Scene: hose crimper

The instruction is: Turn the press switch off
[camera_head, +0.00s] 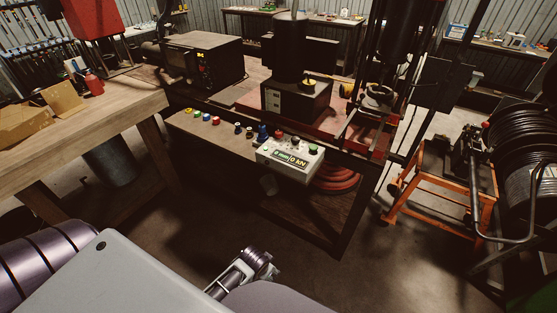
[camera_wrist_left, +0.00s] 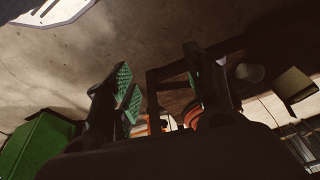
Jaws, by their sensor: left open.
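A white control box (camera_head: 290,158) with a "0 kN" display sits on the front edge of the press bench, right of centre in the head view. It has a green knob on its right end, a red button and other small controls. Which of these is the press switch, and its position, are too small to tell. My left gripper (camera_head: 258,264) is low in front of the bench, apart from the box and below it. In the left wrist view the gripper (camera_wrist_left: 160,92) shows its green-padded fingers apart with nothing between them. My right gripper is not seen.
The press bench (camera_head: 220,128) carries several coloured fittings left of the box. A wooden table (camera_head: 80,120) with cardboard stands at the left. An orange stand (camera_head: 440,190) and hose reels (camera_head: 520,150) are at the right. The floor before the bench is clear.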

